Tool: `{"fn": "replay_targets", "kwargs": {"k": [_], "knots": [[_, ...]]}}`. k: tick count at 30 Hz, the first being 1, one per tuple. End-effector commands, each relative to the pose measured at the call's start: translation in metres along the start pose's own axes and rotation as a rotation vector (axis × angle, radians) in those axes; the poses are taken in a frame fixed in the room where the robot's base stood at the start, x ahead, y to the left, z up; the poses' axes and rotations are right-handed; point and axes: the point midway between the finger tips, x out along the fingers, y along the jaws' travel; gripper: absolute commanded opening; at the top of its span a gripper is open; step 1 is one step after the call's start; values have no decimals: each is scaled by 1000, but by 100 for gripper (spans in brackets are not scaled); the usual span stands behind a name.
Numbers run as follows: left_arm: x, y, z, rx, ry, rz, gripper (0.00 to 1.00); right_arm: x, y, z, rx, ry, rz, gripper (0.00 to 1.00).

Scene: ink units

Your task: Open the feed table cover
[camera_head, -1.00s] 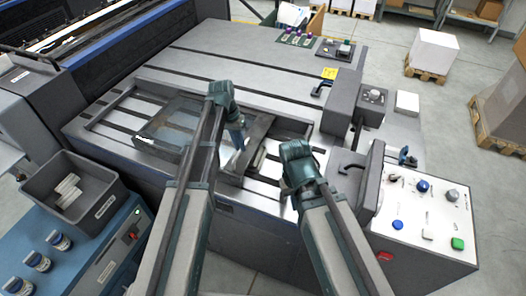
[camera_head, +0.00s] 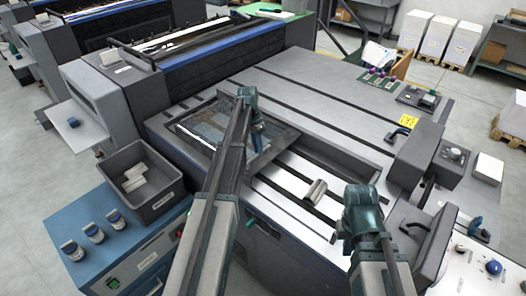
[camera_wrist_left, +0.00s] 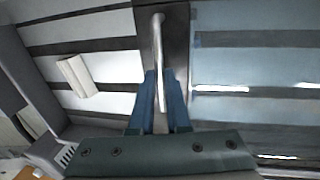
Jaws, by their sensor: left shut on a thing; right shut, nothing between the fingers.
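The feed table cover (camera_head: 206,130) is a clear pane with a dark frame, lying over the left part of the opening in the grey feed table (camera_head: 330,100). My left gripper (camera_head: 258,146) is at the cover's dark right edge. In the left wrist view its blue fingers (camera_wrist_left: 159,82) are shut on the pale bar handle (camera_wrist_left: 158,35) of the cover. The right part of the opening is uncovered, and a small pale block (camera_head: 315,191) lies there on the slotted bed. My right gripper (camera_head: 362,205) is over the table's front right, empty; its fingertips are hard to see.
A grey bin (camera_head: 143,186) with several pale blocks stands at the left, on a blue cabinet (camera_head: 130,235) that also holds blue-capped jars. A dark raised housing (camera_head: 415,165) and a control panel (camera_head: 480,270) are at the right. The table's back surface is mostly clear.

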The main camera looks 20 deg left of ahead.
Motion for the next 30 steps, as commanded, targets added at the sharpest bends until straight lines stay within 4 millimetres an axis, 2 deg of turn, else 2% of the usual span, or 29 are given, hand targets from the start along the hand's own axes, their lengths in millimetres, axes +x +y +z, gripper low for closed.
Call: {"fn": "replay_targets", "kwargs": {"k": [10,11,15,25,30], "knots": [[0,-1,0,0,0,0,0,0,0,0,0,0,0,0],[0,-1,0,0,0,0,20,0,0,0,0,0,0,0],[0,-1,0,0,0,0,45,0,0,0,0,0,0,0],[-1,0,0,0,0,0,45,-1,0,0,0,0,0,0],[-8,0,0,0,0,0,45,-8,1,0,0,0,0,0]]}}
